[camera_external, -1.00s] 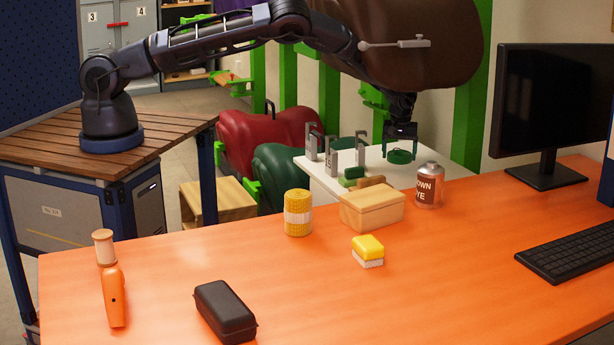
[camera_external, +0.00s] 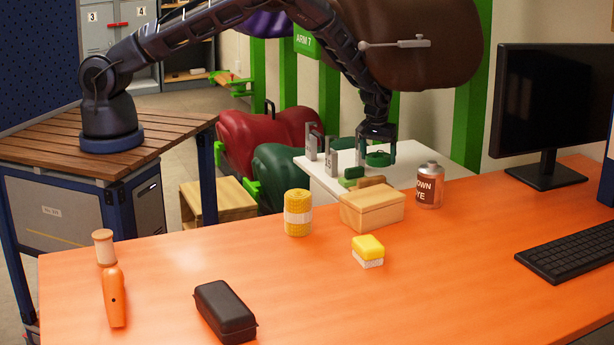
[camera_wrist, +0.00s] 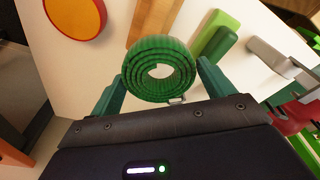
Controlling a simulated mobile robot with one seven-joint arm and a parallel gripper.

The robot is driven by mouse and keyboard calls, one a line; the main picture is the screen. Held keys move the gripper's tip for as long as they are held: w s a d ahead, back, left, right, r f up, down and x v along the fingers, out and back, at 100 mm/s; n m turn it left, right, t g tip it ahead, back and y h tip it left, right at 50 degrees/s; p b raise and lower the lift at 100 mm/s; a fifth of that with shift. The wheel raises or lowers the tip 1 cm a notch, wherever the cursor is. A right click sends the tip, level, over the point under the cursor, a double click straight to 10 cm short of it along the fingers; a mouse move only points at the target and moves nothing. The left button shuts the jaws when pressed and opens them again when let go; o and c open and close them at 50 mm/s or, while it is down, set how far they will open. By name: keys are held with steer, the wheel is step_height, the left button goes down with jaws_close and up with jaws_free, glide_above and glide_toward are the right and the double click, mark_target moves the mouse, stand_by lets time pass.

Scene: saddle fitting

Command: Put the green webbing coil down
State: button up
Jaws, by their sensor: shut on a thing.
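The green webbing coil (camera_external: 379,160) is a flat spiral roll between the fingers of my gripper (camera_external: 377,152), over the white side table (camera_external: 405,172). In the wrist view the coil (camera_wrist: 136,76) sits between the two green fingers of my gripper (camera_wrist: 162,76), its spiral face and centre hole showing. My gripper is shut on it. The pale table top (camera_wrist: 85,75) lies behind the coil in that view. I cannot tell whether the coil touches the table.
Grey upright metal pieces (camera_external: 331,158) stand just left of my gripper. Green blocks (camera_external: 351,174) lie in front. A wooden box (camera_external: 371,209) and a dye can (camera_external: 429,187) stand on the orange bench nearby. The white top right of my gripper looks clear.

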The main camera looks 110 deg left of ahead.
steer(key=shift+m, duration=0.7)
steer(key=d, duration=0.1)
steer(key=s+d, duration=0.1)
steer(key=d, duration=0.2)
steer(key=shift+s+d+r, duration=0.25)
steer(key=shift+s+d, duration=0.05)
steer(key=shift+d, duration=0.05)
steer(key=w+d+r+m, duration=0.2)
steer(key=d+r+m, duration=0.15)
steer(key=d, duration=0.75)
steer(key=w+d+r+m, duration=0.2)
steer(key=d+r+m, duration=0.15)
steer(key=d, duration=0.85)
step_height(320, 180, up, 17)
steer(key=n, duration=0.1)
glide_above(297, 286)
steer(key=shift+t, duration=0.4)
step_height(297, 286, down, 19)
steer(key=shift+s+d+f, duration=0.1)
steer(key=shift+s+f, duration=0.05)
steer(key=shift+f, duration=0.05)
steer(key=o, duration=1)
steer(key=shift+f, duration=0.15)
steer(key=shift+c, duration=0.2)
